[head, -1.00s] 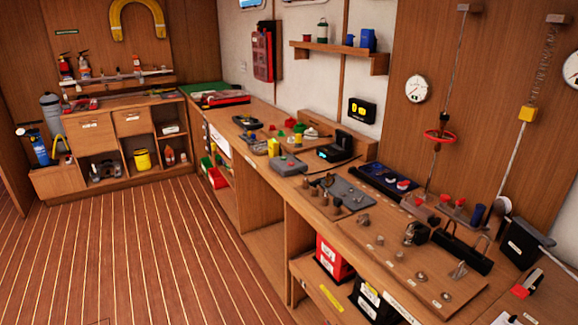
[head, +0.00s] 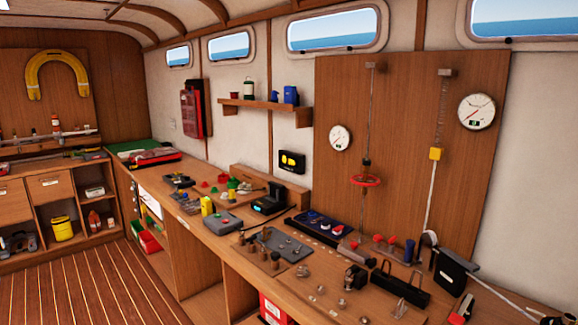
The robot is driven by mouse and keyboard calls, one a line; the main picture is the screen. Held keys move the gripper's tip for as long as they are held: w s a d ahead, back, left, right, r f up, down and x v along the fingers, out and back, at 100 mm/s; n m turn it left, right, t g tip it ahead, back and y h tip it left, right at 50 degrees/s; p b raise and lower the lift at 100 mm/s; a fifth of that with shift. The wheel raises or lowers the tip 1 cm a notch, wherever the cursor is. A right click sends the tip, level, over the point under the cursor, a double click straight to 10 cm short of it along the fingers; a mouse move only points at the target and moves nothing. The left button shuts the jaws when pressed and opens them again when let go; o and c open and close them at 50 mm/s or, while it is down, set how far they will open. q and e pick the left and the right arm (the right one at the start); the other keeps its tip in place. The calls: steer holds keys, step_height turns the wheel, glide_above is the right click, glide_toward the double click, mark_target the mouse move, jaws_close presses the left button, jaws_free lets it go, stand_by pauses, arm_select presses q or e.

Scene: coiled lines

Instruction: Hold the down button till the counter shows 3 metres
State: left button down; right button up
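Neither of my grippers is in view. A grey box (head: 222,222) with small coloured spots on top lies on the long bench; it may carry buttons, but I cannot read any marking. A black device (head: 271,199) with a small lit display stands just behind it on the bench. A black wall box (head: 291,161) with two yellow patches hangs above. I cannot tell which of these is the counter, or make out a number or a down button.
The long wooden bench (head: 212,242) carries a yellow item (head: 207,206), a dark tray (head: 322,226) and several metal fittings. A wooden panel (head: 400,110) holds two round gauges and a red handwheel (head: 367,181). The striped floor (head: 85,291) at lower left is clear.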

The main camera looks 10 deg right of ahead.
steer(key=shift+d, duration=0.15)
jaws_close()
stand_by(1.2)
